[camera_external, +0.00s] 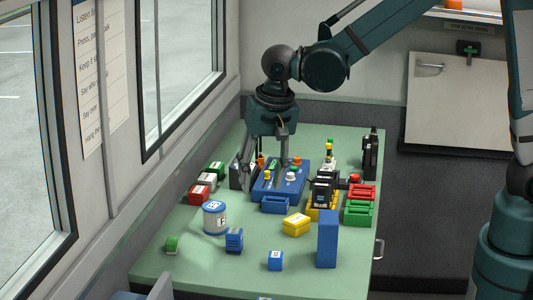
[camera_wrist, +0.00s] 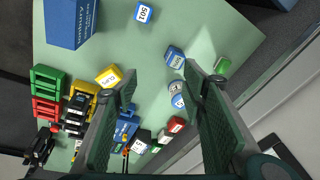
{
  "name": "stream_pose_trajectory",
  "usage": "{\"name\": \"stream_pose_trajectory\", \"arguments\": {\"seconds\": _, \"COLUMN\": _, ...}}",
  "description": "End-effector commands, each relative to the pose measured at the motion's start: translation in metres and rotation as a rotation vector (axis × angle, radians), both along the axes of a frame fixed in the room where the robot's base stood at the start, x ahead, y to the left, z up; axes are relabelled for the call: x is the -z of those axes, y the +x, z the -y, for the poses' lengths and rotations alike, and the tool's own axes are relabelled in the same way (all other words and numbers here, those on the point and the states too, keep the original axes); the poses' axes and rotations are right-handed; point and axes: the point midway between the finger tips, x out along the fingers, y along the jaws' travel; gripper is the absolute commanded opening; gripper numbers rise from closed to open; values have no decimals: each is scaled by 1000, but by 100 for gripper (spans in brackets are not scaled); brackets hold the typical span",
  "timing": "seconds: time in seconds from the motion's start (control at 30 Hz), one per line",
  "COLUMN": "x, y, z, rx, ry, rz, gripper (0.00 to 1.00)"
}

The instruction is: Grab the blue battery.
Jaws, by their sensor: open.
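Several blue things stand on the green table, and I cannot tell for certain which is the battery. A small blue block with a white label (camera_external: 234,239) is at the front left; it also shows in the wrist view (camera_wrist: 175,57). A small blue cube (camera_external: 275,260) is nearer the front edge, marked like "501" in the wrist view (camera_wrist: 144,13). A tall blue box (camera_external: 327,239) stands at the front right; its lettering shows in the wrist view (camera_wrist: 70,22). My gripper (camera_external: 264,178) is open and empty, pointing down over the blue console's left side.
The blue console with knobs (camera_external: 290,186) is beneath my gripper. A blue-and-white cylinder (camera_external: 215,218), a yellow block (camera_external: 296,224) and a green block (camera_external: 172,243) stand in front. Red (camera_external: 362,192) and green (camera_external: 358,212) trays are at right. Windows border the left.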

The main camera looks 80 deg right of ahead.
Motion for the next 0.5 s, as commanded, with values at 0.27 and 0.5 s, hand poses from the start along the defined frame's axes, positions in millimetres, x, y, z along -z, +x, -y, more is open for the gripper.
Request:
{"name": "stream_pose_trajectory", "arguments": {"seconds": 0.27, "x": 36, "y": 31, "z": 1, "rx": 141, "ry": 3, "rz": -40, "gripper": 41}}
{"name": "stream_pose_trajectory", "arguments": {"seconds": 0.5, "x": 70, "y": 54, "z": 2, "rx": 267, "ry": 1, "rz": -72, "gripper": 41}}
